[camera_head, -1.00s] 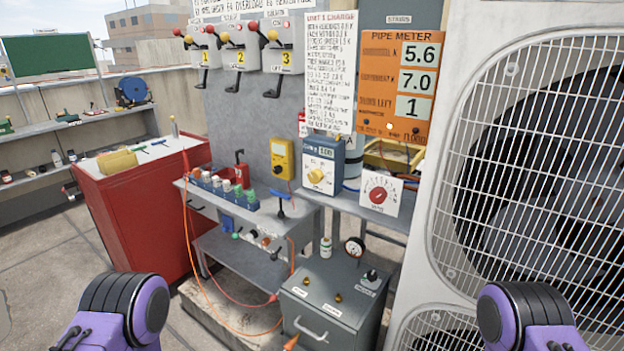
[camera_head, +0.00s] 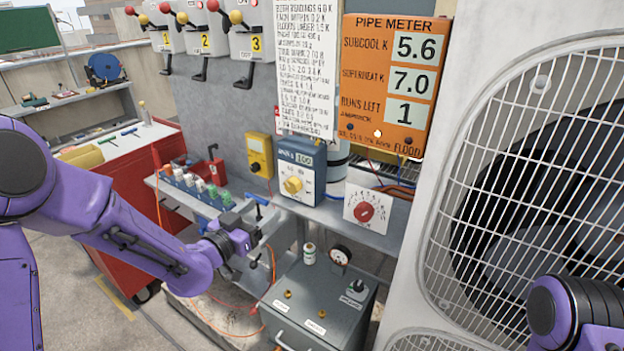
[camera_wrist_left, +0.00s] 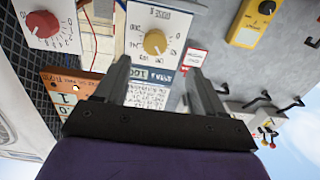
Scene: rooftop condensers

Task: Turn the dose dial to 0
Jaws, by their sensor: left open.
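Two dials show in the head view, and I cannot read which is labelled dose. One is a yellow knob (camera_head: 293,185) on a blue box with a white face and a small display that seems to read 100. The other is a red knob (camera_head: 363,212) on a white square plate to its right. In the left wrist view, upside down, the yellow knob (camera_wrist_left: 155,42) lies beyond my fingertips and the red knob (camera_wrist_left: 43,24) is at upper left. My left gripper (camera_head: 258,262) is open and empty, below and left of both dials; its fingers (camera_wrist_left: 158,67) stand apart.
An orange pipe meter (camera_head: 393,85) hangs above the dials. A grey case (camera_head: 318,305) with a gauge stands below. Bottles in a blue rack (camera_head: 195,187) and a yellow meter (camera_head: 260,155) are at left. A large fan unit (camera_head: 455,190) blocks the right.

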